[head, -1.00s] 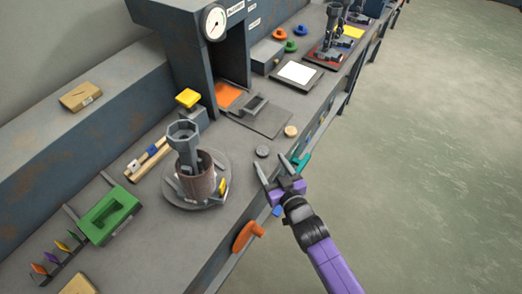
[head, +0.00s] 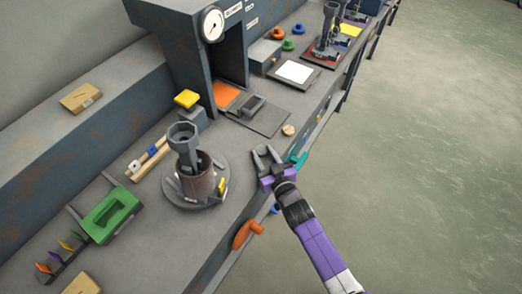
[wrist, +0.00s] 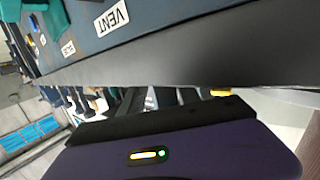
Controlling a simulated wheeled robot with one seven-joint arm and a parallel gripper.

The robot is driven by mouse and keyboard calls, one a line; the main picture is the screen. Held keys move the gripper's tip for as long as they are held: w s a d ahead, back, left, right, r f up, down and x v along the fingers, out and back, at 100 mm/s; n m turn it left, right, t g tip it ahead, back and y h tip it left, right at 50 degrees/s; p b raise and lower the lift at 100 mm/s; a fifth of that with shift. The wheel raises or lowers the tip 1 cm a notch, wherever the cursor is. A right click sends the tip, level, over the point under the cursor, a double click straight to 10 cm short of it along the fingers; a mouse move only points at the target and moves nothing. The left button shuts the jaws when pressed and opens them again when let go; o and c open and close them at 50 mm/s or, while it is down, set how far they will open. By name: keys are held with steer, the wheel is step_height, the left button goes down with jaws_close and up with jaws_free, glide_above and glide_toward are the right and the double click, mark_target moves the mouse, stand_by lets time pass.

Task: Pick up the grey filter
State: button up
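My gripper (head: 264,152) is low over the front part of the grey bench (head: 232,205), at the spot where a small round grey disc, the grey filter, showed earlier. The two grey fingers stand a little apart. The filter does not show clearly now; the fingers hide it or have it between them, and I cannot tell whether they grip it. In the wrist view, the bench's dark front edge and my purple gripper body fill most of the picture, and no filter can be made out.
A tan disc (head: 288,130) lies just beyond my gripper. A round turntable (head: 226,178) with a brown pot (head: 200,185) stands to the left. An orange handle (head: 247,234) and a teal handle (head: 299,160) stick out from the bench front. Open floor lies to the right.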

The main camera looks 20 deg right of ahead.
jaws_close()
steer(key=shift+r, duration=0.1)
